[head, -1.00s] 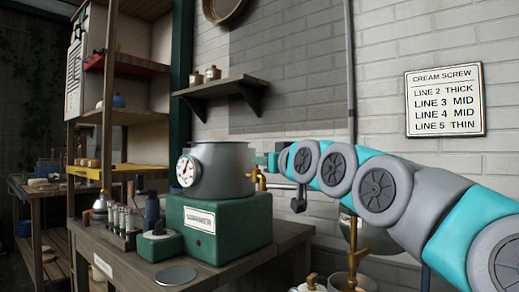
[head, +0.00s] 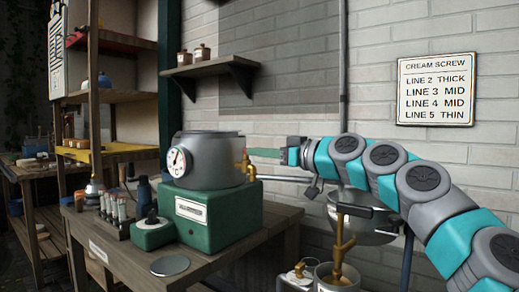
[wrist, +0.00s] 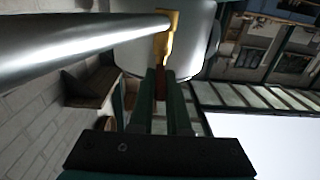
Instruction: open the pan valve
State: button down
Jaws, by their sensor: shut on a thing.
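The pan valve is a brass tap (head: 248,170) on the right side of a grey round vessel (head: 213,160) with a dial gauge. The vessel sits on a green base (head: 200,218). My gripper (head: 255,152) reaches in from the right at the top of the tap. In the wrist view the brass tap (wrist: 166,38) lies just beyond my gripper (wrist: 160,78), whose green fingers are shut on a narrow reddish-brown piece, apparently the tap's handle. The fingers partly hide this piece. I cannot tell the valve's setting.
A silver pipe (head: 285,178) runs right from near the tap towards a metal bowl (head: 362,220). A second brass tap (head: 343,240) stands in front of the bowl. Small bottles (head: 113,207) and a round lid (head: 170,266) are on the bench (head: 120,255).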

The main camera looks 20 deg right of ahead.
jog(key=shift+r, duration=0.1)
dwell(0.3)
jog(key=c, duration=0.9)
grip_release()
jog(key=shift+d+r, duration=0.1)
jog(key=shift+r, duration=1.5)
jog(key=shift+s+r, duration=0.1)
jog(key=shift+s, duration=0.1)
jog(key=s+b, duration=0.1)
jog(key=s, duration=0.4)
jog(key=s+a+r+b, duration=0.1)
jog(key=s, duration=0.4)
jog(key=s+b, duration=0.1)
jog(key=s, duration=0.4)
jog(key=shift+s+a+r, duration=0.25)
jog(key=shift+s+a, duration=0.05)
jog(key=shift+a, duration=0.05)
